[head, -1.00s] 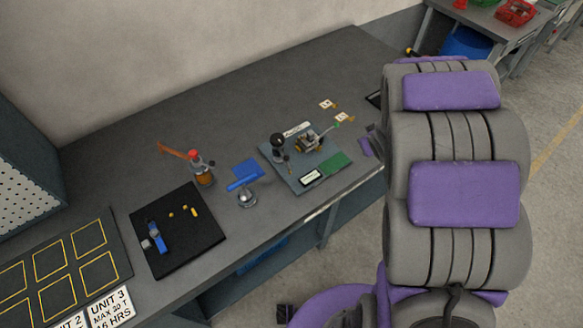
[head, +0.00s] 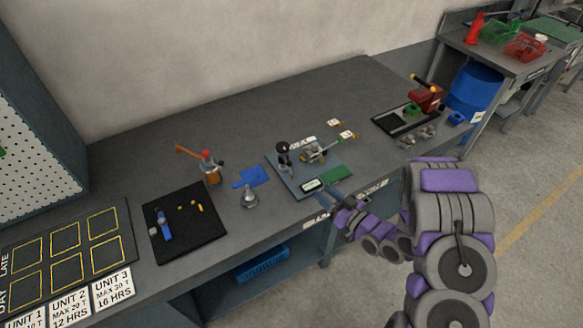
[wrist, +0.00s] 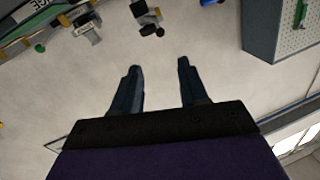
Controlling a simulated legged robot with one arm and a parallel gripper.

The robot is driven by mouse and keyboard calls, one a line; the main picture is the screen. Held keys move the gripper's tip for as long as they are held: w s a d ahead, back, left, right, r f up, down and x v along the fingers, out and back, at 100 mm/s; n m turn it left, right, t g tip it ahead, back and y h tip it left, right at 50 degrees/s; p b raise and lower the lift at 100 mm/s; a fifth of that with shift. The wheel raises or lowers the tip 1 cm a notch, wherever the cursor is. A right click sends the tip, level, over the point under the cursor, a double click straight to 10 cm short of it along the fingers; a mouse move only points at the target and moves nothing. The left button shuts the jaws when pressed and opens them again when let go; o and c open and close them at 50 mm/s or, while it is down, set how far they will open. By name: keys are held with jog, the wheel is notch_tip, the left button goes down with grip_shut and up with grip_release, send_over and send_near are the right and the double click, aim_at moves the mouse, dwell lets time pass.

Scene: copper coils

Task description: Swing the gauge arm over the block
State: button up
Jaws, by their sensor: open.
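A grey-blue board (head: 297,187) lies on the bench near its front edge. I cannot tell which part is the gauge arm or the block. My gripper (head: 328,197) is at the board's front right corner, apart from the black piece and the fixture. In the wrist view my gripper (wrist: 157,63) is open, with nothing between its two fingers; bench items show upside down beyond.
Left of the board are a blue pad (head: 252,176), a silver cone-shaped piece (head: 249,199), an orange bottle (head: 211,172) and a black mat (head: 185,242) with small parts. A black tray (head: 405,119) stands to the right. The back of the bench is clear.

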aim_at(289, 163)
jog(key=b+x, duration=0.1)
jog(key=x, duration=1.6)
jog(key=shift+w+a+f+b, duration=0.15)
jog(key=shift+a+b, duration=0.05)
jog(key=shift+b, duration=0.2)
jog(key=shift+c, duration=0.2)
grip_shut()
